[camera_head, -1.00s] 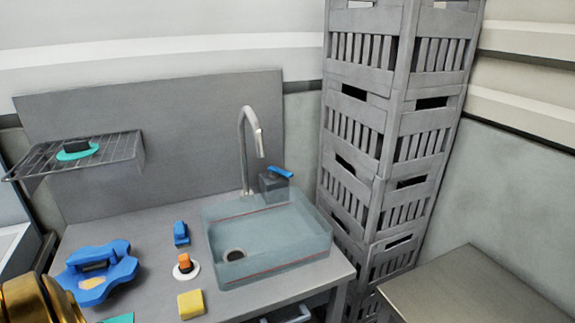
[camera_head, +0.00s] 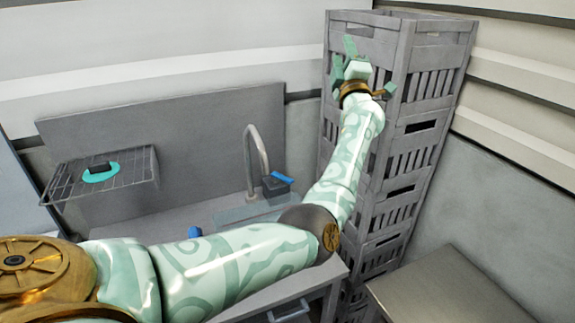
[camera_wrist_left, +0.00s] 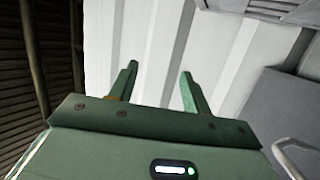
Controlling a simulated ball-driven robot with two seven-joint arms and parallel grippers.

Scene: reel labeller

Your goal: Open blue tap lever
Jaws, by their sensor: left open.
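The blue tap lever (camera_head: 282,178) sits on a dark block beside the base of the curved grey tap (camera_head: 257,160), behind the sink (camera_head: 250,212). My left arm crosses in front and hides most of the sink. My left gripper (camera_head: 351,48) is raised high and to the right of the lever, in front of the stacked crates, well apart from the lever. In the left wrist view its two green fingers (camera_wrist_left: 158,85) are spread with nothing between them. The lever is not seen clearly in that view. My right gripper is not in view.
Tall stacked grey crates (camera_head: 398,150) stand right of the sink, close to my left gripper. A wire rack (camera_head: 135,178) with a teal and black item (camera_head: 101,173) is on the left. A bare grey table (camera_head: 440,285) is at lower right. My arm hides most of the counter.

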